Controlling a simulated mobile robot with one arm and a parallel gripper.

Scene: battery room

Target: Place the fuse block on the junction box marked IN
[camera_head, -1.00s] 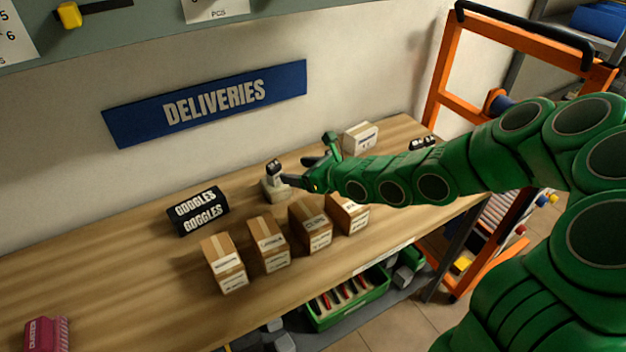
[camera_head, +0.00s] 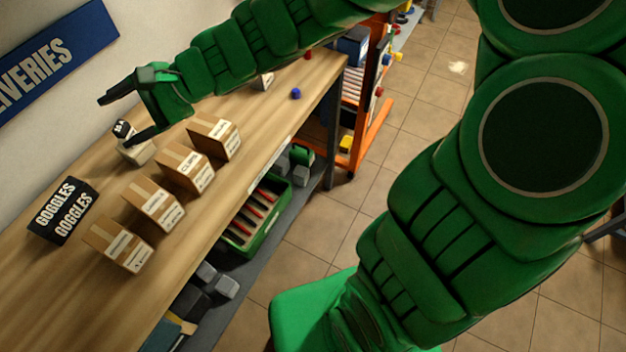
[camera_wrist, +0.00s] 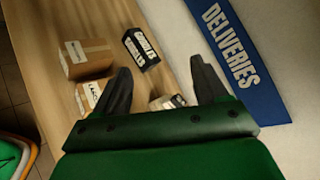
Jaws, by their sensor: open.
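My gripper (camera_head: 117,120) is open and empty above the back of the wooden bench, its two dark fingers spread wide. It also shows in the wrist view (camera_wrist: 158,67). A small black piece with a white label (camera_head: 122,128) sits on a pale block (camera_head: 138,152), close to the lower finger. I cannot tell whether this is the fuse block. In the wrist view a small pale, labelled item (camera_wrist: 167,102) shows between the finger bases, partly hidden by my gripper. I see no junction box with a readable IN mark.
Several cardboard boxes (camera_head: 184,168) stand in a row along the bench (camera_head: 30,315). A black GOGGLES box (camera_head: 63,210) is to their left. A blue DELIVERIES sign (camera_head: 50,55) is on the wall. A green crate (camera_head: 254,222) is below, with open tiled floor to the right.

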